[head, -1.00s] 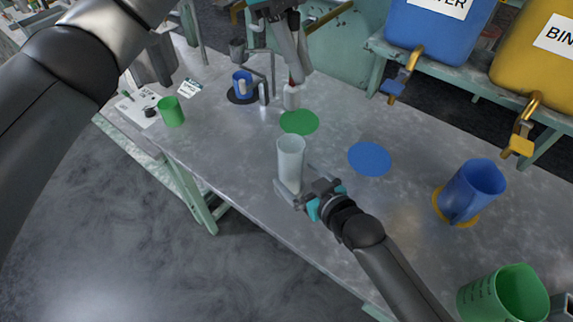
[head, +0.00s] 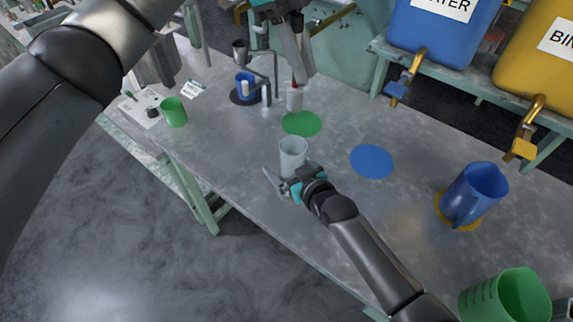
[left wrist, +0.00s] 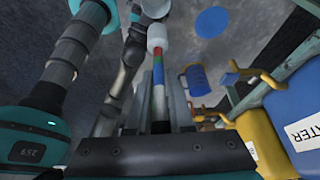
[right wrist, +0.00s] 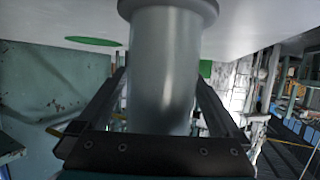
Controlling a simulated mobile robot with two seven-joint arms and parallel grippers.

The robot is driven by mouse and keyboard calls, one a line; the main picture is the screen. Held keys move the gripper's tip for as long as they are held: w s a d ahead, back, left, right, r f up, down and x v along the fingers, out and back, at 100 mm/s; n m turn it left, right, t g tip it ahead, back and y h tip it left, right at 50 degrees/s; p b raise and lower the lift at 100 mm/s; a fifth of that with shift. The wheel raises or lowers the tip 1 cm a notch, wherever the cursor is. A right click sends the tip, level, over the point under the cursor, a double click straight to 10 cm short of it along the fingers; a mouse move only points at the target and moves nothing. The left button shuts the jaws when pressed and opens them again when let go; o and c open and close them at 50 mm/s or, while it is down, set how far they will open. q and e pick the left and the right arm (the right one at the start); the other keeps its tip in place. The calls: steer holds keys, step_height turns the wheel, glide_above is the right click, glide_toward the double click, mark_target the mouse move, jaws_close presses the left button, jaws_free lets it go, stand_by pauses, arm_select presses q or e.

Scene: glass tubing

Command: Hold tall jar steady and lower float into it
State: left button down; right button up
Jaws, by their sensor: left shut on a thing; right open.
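The tall jar (head: 292,154) is a clear, greyish cylinder standing upright near the front edge of the bench. My right gripper (head: 288,181) is open around its lower part. In the right wrist view the jar (right wrist: 165,70) stands between the two fingers, its flared end at the top of the picture; contact is not clear. My left gripper (head: 298,72) is shut on the float and points down, behind the jar in the head view. The float (left wrist: 157,75) has a red, green and blue banded stem and a white bulb, which hangs low (head: 294,99), apart from the jar.
Green (head: 302,123) and blue (head: 372,161) discs lie on the bench. A blue pitcher (head: 474,193) and a large green beaker (head: 505,297) stand right. A green cup (head: 173,112) and a metal stand (head: 274,75) are left. Dispenser taps (head: 405,77) overhang the back.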

steer(key=c, duration=1.5)
arm_select(q)
step_height(320, 180, down, 13)
stand_by(0.9)
steer(key=c, duration=0.7)
jaws_free()
steer(key=v, duration=1.2)
